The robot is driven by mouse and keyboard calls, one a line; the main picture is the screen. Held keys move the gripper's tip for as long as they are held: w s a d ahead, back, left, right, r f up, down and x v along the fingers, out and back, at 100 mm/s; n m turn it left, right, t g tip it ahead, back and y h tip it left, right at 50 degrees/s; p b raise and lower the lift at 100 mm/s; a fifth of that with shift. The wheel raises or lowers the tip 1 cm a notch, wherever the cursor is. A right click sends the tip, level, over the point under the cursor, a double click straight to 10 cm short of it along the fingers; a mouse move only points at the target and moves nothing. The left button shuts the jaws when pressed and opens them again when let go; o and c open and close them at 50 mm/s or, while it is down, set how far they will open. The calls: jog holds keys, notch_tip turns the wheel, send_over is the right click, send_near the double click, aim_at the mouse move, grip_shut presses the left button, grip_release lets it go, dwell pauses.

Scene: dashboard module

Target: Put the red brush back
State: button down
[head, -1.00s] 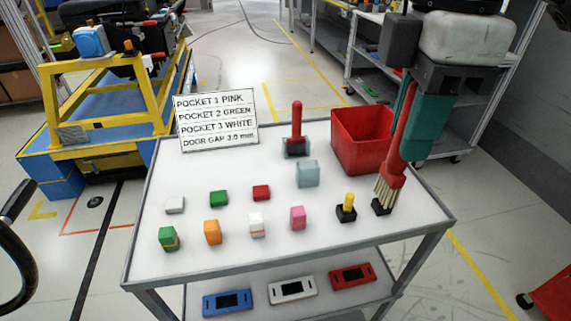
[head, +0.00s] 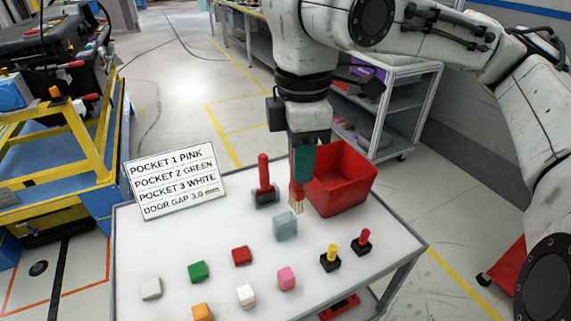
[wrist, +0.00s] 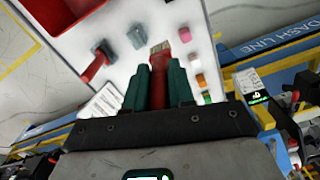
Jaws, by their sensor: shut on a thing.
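The red brush (head: 297,192) is upright in my gripper (head: 302,165), with its pale bristles pointing down. In the head view it is above the white table top, just left of the red bin and behind the light blue-grey block (head: 285,227). I cannot tell whether the bristles touch anything. In the wrist view my gripper (wrist: 160,80) has its green fingers on either side of the brush's red body (wrist: 158,90), and the bristles show beyond them. My gripper is shut on the brush.
The red bin (head: 340,178) stands close to the brush. A red-handled tool (head: 263,180) stands to its left. Coloured blocks, a yellow-knobbed piece (head: 331,257) and a red-knobbed piece (head: 362,241) stand nearer. A pocket sign (head: 175,180) is at the left.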

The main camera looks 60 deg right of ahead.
jog(key=w+d+f, duration=0.4)
jog(key=f, duration=0.5)
jog(key=shift+w+f, duration=0.3)
jog(key=shift+f+b, duration=0.2)
jog(key=shift+b, duration=0.2)
jog(key=c, duration=1)
grip_release()
jog(key=shift+o, duration=0.2)
notch_tip(320, 180, up, 12)
jog(key=p, duration=0.1)
jog(key=shift+r+p, duration=0.2)
jog(key=shift+p, duration=0.1)
